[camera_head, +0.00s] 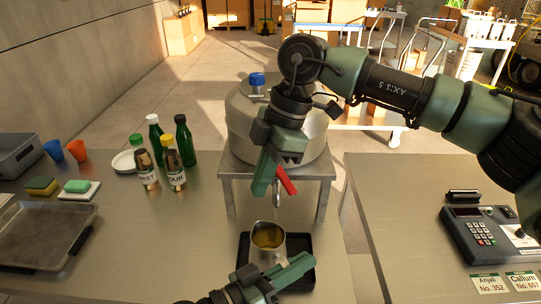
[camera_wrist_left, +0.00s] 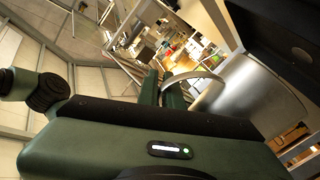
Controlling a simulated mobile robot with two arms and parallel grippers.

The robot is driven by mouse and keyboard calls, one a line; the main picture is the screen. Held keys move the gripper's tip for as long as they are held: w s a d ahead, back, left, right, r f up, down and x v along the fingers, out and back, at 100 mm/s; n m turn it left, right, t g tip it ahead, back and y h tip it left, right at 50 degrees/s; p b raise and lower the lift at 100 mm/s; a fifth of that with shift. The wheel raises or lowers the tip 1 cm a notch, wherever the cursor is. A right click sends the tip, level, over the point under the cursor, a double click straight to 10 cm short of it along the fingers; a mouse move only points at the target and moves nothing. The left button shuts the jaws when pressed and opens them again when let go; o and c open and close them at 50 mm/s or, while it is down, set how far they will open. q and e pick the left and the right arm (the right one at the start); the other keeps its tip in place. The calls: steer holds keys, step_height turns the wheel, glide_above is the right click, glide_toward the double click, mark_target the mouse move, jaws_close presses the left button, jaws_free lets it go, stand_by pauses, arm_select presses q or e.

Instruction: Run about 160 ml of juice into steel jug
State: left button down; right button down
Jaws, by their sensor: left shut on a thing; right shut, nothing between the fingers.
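The steel jug (camera_head: 255,240) stands upright on a black square tray (camera_head: 306,245), with golden-brown liquid inside. My left gripper (camera_head: 300,268) is at the jug's near side. In the left wrist view its fingers (camera_wrist_left: 165,90) are shut on the curved jug handle (camera_wrist_left: 195,77). The steel juice tank (camera_head: 240,115) with a blue cap stands on a metal stand behind. Its tap spout (camera_head: 277,202) points down above the jug; I cannot make out a stream. My right gripper (camera_head: 264,182) is shut and empty, beside the red tap lever (camera_head: 287,181), which it partly hides.
Bottles (camera_head: 186,142) and a white plate (camera_head: 124,162) stand left of the tank. Cups, sponges and a grey tray (camera_head: 45,235) are further left. A keypad device (camera_head: 480,235) and name cards (camera_head: 490,284) lie on the right counter. The counter left of the jug is clear.

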mark_target(289, 184)
steer(key=d, duration=0.2)
steer(key=w+d, duration=0.1)
steer(key=shift+w+d+f, duration=0.1)
steer(key=shift+w+d, duration=0.1)
steer(key=shift+d, duration=0.2)
steer(key=shift+a, duration=0.15)
steer(key=shift+w+d+n+g, duration=0.15)
steer(key=shift+d+n+g, duration=0.4)
steer(key=shift+n, duration=0.65)
steer(key=shift+w+d+n+h, duration=0.2)
steer(key=shift+d+n+h, duration=0.15)
steer(key=shift+d, duration=0.2)
steer(key=shift+w+d, duration=1.5)
steer(key=shift+w, duration=0.3)
steer(key=shift+w+d+r, duration=0.1)
steer(key=shift+w+r, duration=0.05)
steer(key=shift+r, duration=0.1)
